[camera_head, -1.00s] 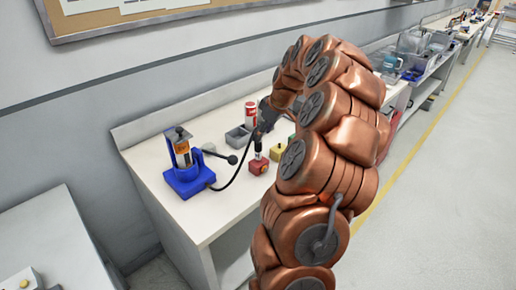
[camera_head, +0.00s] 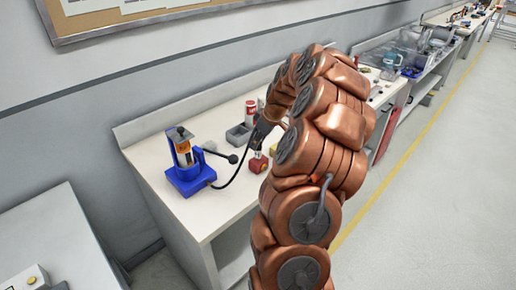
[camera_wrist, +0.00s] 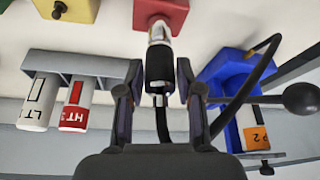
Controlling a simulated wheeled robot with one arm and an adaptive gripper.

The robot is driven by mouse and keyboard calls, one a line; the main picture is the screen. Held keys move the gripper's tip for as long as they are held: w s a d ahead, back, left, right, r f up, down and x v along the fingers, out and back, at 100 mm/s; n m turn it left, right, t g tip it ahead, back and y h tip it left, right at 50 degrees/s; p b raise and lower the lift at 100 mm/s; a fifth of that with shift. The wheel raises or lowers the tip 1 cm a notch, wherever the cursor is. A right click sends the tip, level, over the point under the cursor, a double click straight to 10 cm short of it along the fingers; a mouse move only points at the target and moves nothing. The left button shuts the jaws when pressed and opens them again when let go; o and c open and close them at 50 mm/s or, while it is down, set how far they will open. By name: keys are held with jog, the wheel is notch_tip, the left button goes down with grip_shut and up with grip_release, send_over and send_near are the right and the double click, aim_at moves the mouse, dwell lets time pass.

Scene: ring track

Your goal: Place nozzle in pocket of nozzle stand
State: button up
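The nozzle, with a black body and a silver tip, stands tip-first at a red block (camera_head: 258,164) on the white bench. In the wrist view the nozzle (camera_wrist: 159,68) lies between my fingers, with its silver end against the red block (camera_wrist: 162,14). I cannot tell how deep the tip sits. My gripper (camera_wrist: 160,105) is open around the nozzle, with a gap on each side. In the head view my gripper (camera_head: 262,135) is just above the red block and partly hidden by my arm. A black cable runs from the blue stand (camera_head: 188,180) toward the nozzle.
The blue stand holds an orange-labelled cylinder (camera_head: 184,150) and has a black-knobbed lever (camera_head: 233,158). A grey holder (camera_head: 238,136) and a red-and-white can (camera_head: 251,108) stand behind. A yellow block (camera_wrist: 76,8) is near the red one. The bench front is clear.

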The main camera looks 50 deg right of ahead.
grip_shut()
jog(key=shift+r, duration=0.15)
